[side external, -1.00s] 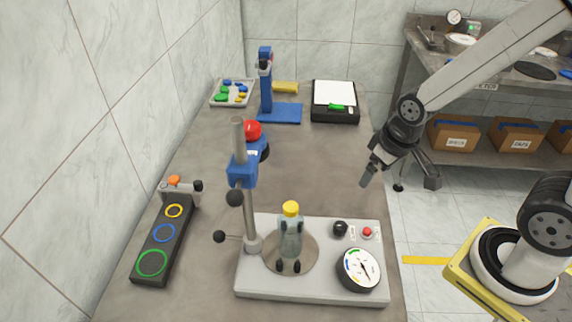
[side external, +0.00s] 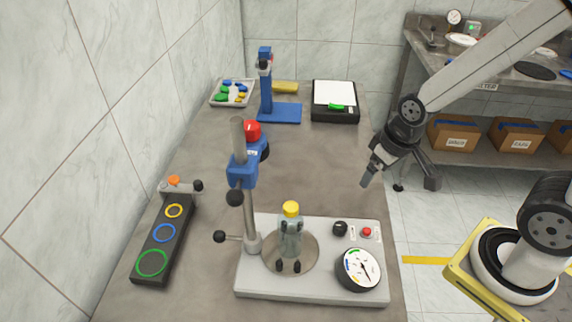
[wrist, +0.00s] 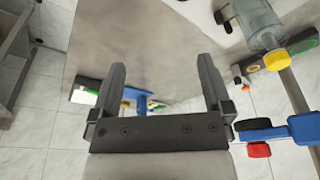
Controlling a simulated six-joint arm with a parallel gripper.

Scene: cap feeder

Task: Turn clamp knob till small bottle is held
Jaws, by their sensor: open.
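A small clear bottle (side external: 290,236) with a yellow cap (side external: 291,208) stands upright on the round plate (side external: 272,258) of a grey base. Dark pegs (side external: 288,266) stand at the bottle's foot; whether they press on it I cannot tell. A black knob (side external: 340,229) sits on the base to the right of the bottle; I cannot tell whether it is the clamp knob. My gripper (side external: 371,178) is open and empty, above and behind the base's right side. In the wrist view its fingers (wrist: 162,85) are apart, and the bottle (wrist: 258,22) shows at upper right.
A post with a blue head (side external: 242,170) and red knob (side external: 252,131) rises left of the bottle. A dial (side external: 359,268) and red button (side external: 367,231) are on the base. A dark ringed board (side external: 160,250) lies left. The bench middle is clear.

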